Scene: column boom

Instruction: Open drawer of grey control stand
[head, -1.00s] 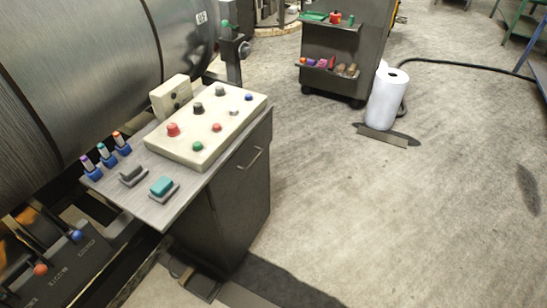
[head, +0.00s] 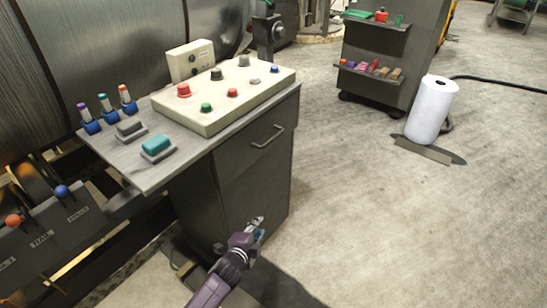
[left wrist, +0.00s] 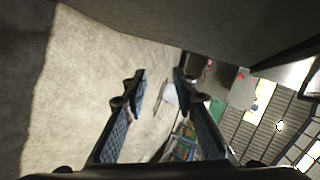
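The grey control stand (head: 205,205) is at left centre in the head view. The drawer looks shut. My left gripper (head: 258,224) is below the handle, in front of the stand's lower part, apart from the handle. In the left wrist view its two fingers (left wrist: 160,82) are spread with nothing between them. The dark surface across the top of that view may be the stand; the handle is not clear there. My right gripper is not in view.
A cream button panel (head: 215,112) and two small switches lie on the worktop. Levers with coloured knobs (head: 62,190) are at lower left. A dark cart (head: 385,85) and a white roll (head: 431,110) stand at the back right. The floor right of the stand is clear.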

